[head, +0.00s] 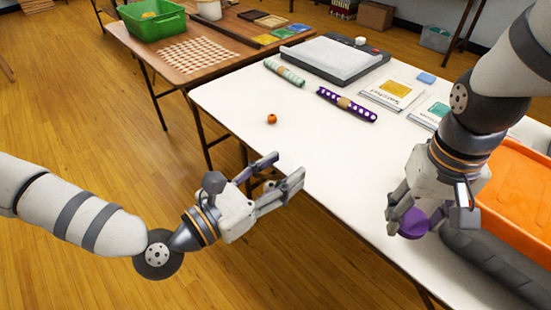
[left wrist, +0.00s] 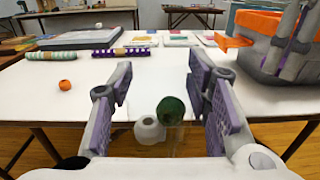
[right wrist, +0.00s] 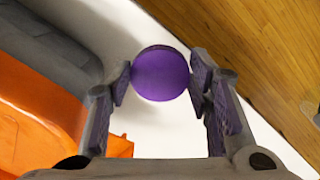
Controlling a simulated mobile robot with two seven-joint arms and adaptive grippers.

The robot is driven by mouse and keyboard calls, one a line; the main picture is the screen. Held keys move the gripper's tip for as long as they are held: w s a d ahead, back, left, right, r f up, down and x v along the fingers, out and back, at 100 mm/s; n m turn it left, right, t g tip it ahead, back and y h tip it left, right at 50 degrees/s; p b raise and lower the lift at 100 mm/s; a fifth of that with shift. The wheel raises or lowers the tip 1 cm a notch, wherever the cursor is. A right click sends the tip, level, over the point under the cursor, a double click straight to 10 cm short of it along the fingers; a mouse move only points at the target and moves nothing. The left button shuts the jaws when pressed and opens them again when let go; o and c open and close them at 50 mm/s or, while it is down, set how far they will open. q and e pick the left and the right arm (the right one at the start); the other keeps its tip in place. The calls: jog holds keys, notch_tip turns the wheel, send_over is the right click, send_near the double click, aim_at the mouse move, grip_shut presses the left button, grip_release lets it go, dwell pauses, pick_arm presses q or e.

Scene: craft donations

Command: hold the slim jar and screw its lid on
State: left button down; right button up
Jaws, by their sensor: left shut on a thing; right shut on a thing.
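The slim jar (left wrist: 180,135) is see-through and hard to make out between the fingers in the left wrist view. A dark green roll (left wrist: 172,109) and a white spool (left wrist: 149,130) show there, seemingly inside it. My left gripper (head: 284,170) is shut on the jar in front of the table's near edge. The purple round lid (right wrist: 161,73) is between the fingertips of my right gripper (head: 427,222), which is shut on it. The lid also shows in the head view (head: 413,223), over the table's near right part. Lid and jar are well apart.
The white table (head: 330,150) bears an orange bead (head: 272,119), a mint roll (head: 284,73), a purple dotted roll (head: 347,104), a paper trimmer (head: 335,60) and packets. An orange tray (head: 515,190) and grey container (head: 490,262) stand at right. The table's middle is clear.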

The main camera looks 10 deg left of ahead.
jog(key=w+a+r+n, duration=0.25)
jog(key=a+n, duration=0.35)
jog(key=a, duration=0.5)
jog(key=n, duration=0.7)
send_near(281, 155)
jog(key=s, duration=0.2)
jog(key=shift+s+d+f+y, duration=0.1)
jog(key=shift+d+y, duration=0.2)
jog(key=shift+d, duration=0.05)
jog(key=shift+f, duration=0.2)
jog(key=shift+f, duration=1.85)
jog(key=shift+f, duration=0.9)
jog(key=shift+f, duration=0.55)
jog(key=shift+f, duration=0.1)
jog(key=shift+c, duration=0.2)
